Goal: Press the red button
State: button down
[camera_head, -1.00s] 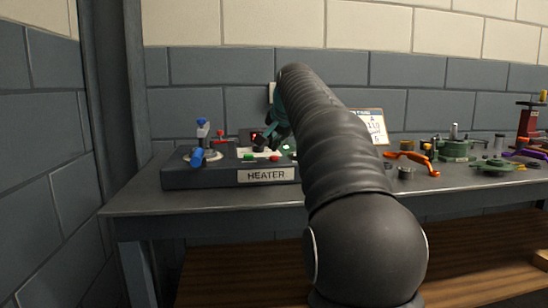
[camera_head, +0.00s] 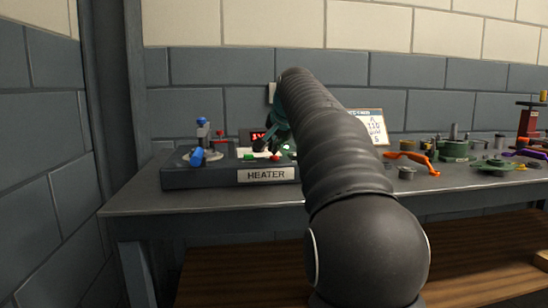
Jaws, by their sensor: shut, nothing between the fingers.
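The heater box (camera_head: 225,175), a dark grey unit with a white HEATER label, sits at the left of the bench. On its front right edge is a small red button (camera_head: 275,157), beside a green button (camera_head: 249,156). My gripper (camera_head: 264,147), dark with teal parts, is just above and behind these buttons, its tips pointing down to the left. It is shut and empty. The tips are small here, and I see no contact with the red button. My arm covers the right end of the box.
A blue-handled lever (camera_head: 199,155) and a small red knob (camera_head: 220,135) stand on the box's left part. A red-lit display (camera_head: 258,136) is behind the gripper. Orange-handled pliers (camera_head: 412,160) and green parts (camera_head: 455,150) lie to the right. The bench front (camera_head: 240,196) is bare.

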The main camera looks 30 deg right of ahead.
jog(key=shift+f+b, duration=0.3)
jog(key=shift+f, duration=0.2)
dwell(0.4)
jog(key=shift+r, duration=0.1)
jog(key=shift+r+p, duration=0.85)
jog(key=shift+p, duration=0.2)
notch_tip(320, 180, up, 3)
jog(key=p, duration=0.2)
jog(key=shift+f+p, duration=0.1)
jog(key=shift+p, duration=0.3)
jog(key=shift+r, duration=1.1)
